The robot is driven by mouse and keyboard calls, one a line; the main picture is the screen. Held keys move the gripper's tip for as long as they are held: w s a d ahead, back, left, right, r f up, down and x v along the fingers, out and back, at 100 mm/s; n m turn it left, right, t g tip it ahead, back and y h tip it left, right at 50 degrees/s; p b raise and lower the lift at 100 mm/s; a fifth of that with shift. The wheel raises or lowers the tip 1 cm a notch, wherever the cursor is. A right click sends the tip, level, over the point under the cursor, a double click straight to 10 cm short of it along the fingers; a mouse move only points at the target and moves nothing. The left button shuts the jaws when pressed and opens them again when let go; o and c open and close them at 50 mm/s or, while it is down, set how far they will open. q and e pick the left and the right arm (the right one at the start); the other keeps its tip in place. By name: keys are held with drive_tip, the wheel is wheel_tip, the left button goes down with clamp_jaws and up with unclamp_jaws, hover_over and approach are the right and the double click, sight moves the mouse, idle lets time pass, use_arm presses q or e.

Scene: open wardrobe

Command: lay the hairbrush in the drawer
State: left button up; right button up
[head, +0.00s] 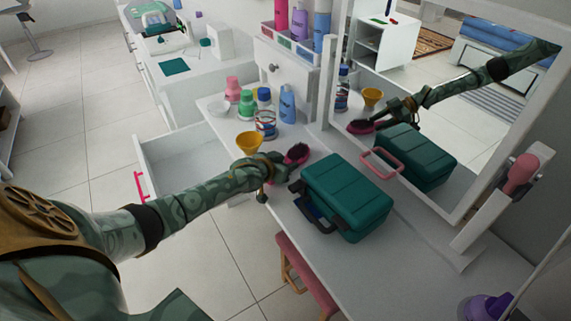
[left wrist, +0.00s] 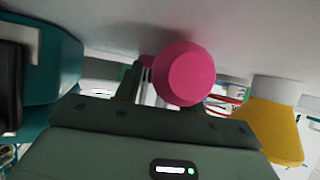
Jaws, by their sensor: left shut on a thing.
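The pink hairbrush (head: 297,154) with dark bristles is at the end of my left arm, over the white dressing table, in front of the mirror. My left gripper (head: 277,166) is shut on it. In the left wrist view the hairbrush (left wrist: 186,77) shows as a round pink end between the fingers (left wrist: 162,92); the rest of it is hidden. The white drawer (head: 185,150) with a pink handle stands open left of the table, and my left forearm passes over its near side. The visible part of its inside looks empty. My right gripper is not in view.
A teal case (head: 347,196) stands on the table right of the gripper. A yellow cup (head: 249,143) is close on the left. The mirror (head: 450,95) reflects arm, brush and case.

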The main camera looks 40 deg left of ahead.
use_arm(q)
drive_tip(key=shift+f, duration=0.15)
drive_tip(key=o, duration=1)
drive_tip(key=shift+s+r+p, duration=0.3)
drive_tip(key=shift+r+p, duration=0.1)
drive_tip(key=p+v, duration=0.5)
drive_tip(key=v, duration=0.5)
drive_tip(key=shift+s+r, duration=0.15)
drive_tip(key=shift+s, duration=0.05)
drive_tip(key=shift+s+r+p, duration=0.15)
drive_tip(key=shift+s+p, duration=0.2)
drive_tip(key=shift+s, duration=0.1)
